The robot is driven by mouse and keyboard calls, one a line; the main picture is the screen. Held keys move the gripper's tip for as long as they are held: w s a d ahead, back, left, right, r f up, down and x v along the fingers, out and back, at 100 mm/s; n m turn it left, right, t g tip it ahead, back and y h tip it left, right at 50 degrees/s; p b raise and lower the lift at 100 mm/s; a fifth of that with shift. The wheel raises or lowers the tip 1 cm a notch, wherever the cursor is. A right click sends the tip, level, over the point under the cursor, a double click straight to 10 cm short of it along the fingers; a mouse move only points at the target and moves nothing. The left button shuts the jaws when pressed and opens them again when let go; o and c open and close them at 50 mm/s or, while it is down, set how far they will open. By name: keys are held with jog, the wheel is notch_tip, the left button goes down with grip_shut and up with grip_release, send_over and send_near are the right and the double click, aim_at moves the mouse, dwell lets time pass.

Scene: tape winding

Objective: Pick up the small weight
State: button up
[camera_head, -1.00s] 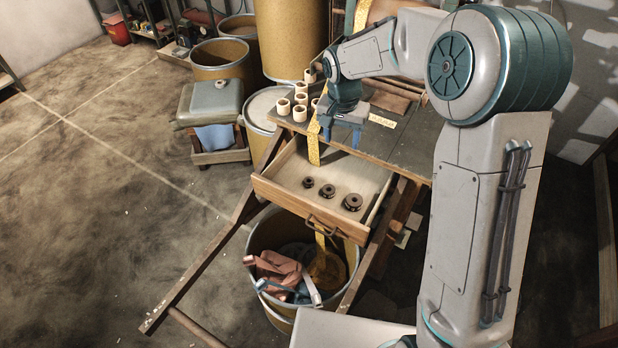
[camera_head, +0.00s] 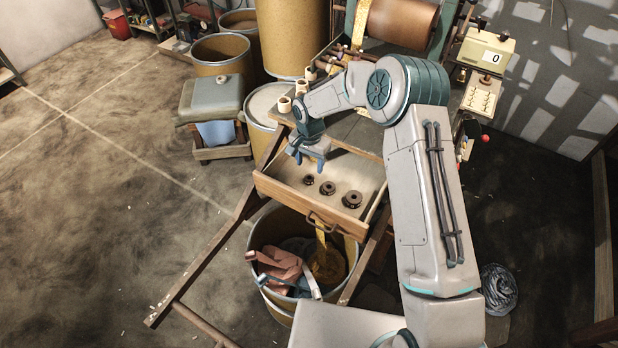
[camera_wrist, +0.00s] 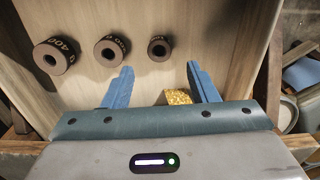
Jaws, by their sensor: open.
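Three dark ring-shaped weights stand in a row in the open wooden drawer (camera_head: 300,205). The small weight (camera_head: 308,180) is at the left end in the head view, then the medium weight (camera_head: 327,187) and the large weight (camera_head: 352,200). My gripper (camera_head: 309,161) is open and empty over the drawer's back left part. In the wrist view its blue fingertips (camera_wrist: 160,68) lie either side of the small weight's line, apart from it.
Drawer walls surround the weights; the right wall (camera_wrist: 262,50) is near one finger in the wrist view. A yellow piece (camera_wrist: 178,97) shows between the fingers. Pale rings (camera_head: 284,104) stand on the bench. A bin (camera_head: 262,285) with scraps is below the drawer.

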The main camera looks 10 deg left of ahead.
aim_at(309, 179)
jog(key=shift+f+p, duration=0.95)
jog(key=shift+f, duration=2)
jog(key=shift+c, duration=0.3)
jog(key=c, duration=1)
